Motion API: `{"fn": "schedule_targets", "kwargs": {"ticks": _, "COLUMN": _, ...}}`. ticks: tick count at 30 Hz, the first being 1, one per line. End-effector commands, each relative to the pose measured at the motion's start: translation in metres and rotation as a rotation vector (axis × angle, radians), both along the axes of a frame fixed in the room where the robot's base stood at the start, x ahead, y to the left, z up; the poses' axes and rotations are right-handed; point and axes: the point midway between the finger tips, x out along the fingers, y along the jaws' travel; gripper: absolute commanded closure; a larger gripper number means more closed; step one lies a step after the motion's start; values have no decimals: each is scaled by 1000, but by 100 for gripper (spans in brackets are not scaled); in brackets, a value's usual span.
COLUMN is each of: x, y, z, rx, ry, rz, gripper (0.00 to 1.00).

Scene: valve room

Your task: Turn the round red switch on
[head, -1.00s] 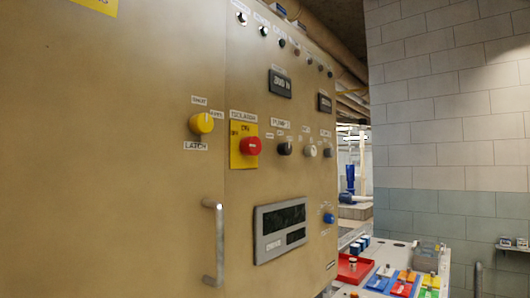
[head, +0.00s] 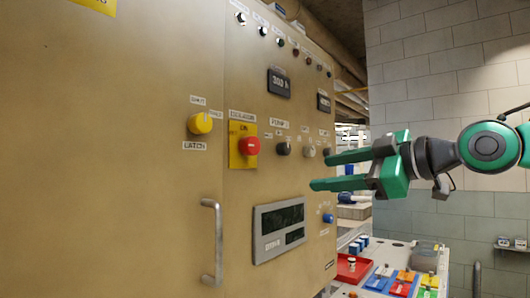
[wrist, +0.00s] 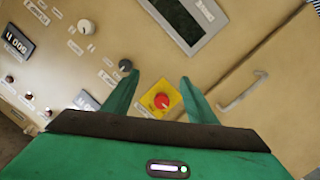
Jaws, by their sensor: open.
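The round red switch (head: 249,146) sits on a yellow plate (head: 236,160) on the beige cabinet's front. In the wrist view the red switch (wrist: 162,100) shows between my two green fingers, with the panel beyond them. My gripper (head: 318,172) is open and empty. It is to the right of the switch in the head view, its fingers pointing left toward the cabinet, apart from the switch. The small lettering around the switch is too blurred to read fully.
A yellow knob (head: 200,123) and a metal handle (head: 212,243) are left of the switch. A black knob (head: 283,149), a white knob (head: 309,152) and a framed display (head: 280,228) are nearby. A bench with a red tray (head: 353,268) stands lower right.

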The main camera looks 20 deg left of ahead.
Motion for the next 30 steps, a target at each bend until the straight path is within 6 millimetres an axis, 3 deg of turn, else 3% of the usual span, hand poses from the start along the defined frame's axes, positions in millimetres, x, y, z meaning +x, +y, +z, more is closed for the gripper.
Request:
{"fn": "schedule_targets", "kwargs": {"ticks": 1, "x": -12, "y": 18, "z": 18, "rx": 19, "ry": -52, "rz": 59, "gripper": 48}}
{"fn": "schedule_targets", "kwargs": {"ticks": 3, "x": -26, "y": 35, "z": 36, "rx": 42, "ry": -111, "rz": 119, "gripper": 48}}
{"fn": "schedule_targets", "kwargs": {"ticks": 7, "x": -40, "y": 51, "z": 53, "rx": 66, "ry": -166, "rz": 174, "gripper": 48}}
{"fn": "schedule_targets", "kwargs": {"ticks": 14, "x": -34, "y": 75, "z": 54, "rx": 68, "ry": -172, "rz": 183, "gripper": 48}}
{"fn": "schedule_targets", "kwargs": {"ticks": 24, "x": -12, "y": 129, "z": 53, "rx": 68, "ry": -168, "rz": 179, "gripper": 48}}
{"fn": "schedule_targets", "kwargs": {"ticks": 30, "x": -5, "y": 146, "z": 54, "rx": 68, "ry": -169, "rz": 178, "gripper": 48}}
